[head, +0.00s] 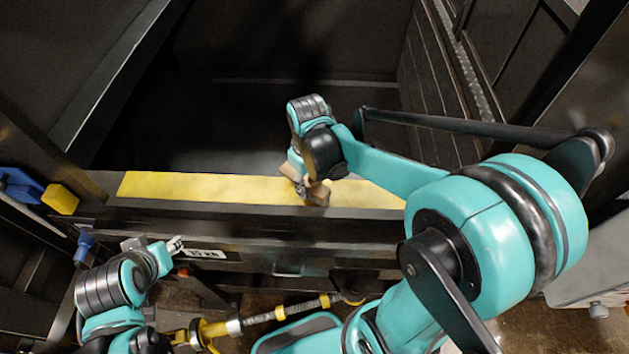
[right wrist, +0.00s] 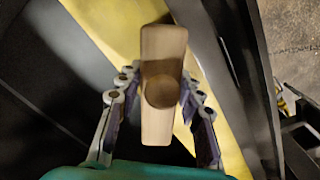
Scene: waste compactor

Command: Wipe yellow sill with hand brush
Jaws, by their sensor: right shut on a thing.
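The yellow sill (head: 205,187) runs across the front edge of the compactor opening in the head view. It also shows as a slanted yellow band in the right wrist view (right wrist: 112,28). The hand brush (head: 316,192), with a light wooden body, is at the sill's middle-right part. My right gripper (right wrist: 160,100) is shut on the brush (right wrist: 163,55), with a finger on each side of it. The brush's underside is hidden, so I cannot tell whether it touches the sill. My left gripper (head: 174,243) is in front of the dark beam below the sill, its fingers small in view.
The dark compactor cavity (head: 270,120) lies behind the sill. A blue and yellow part (head: 60,199) is at the sill's left end. A yellow and black bar (head: 270,315) lies low in front. The sill left of the brush is clear.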

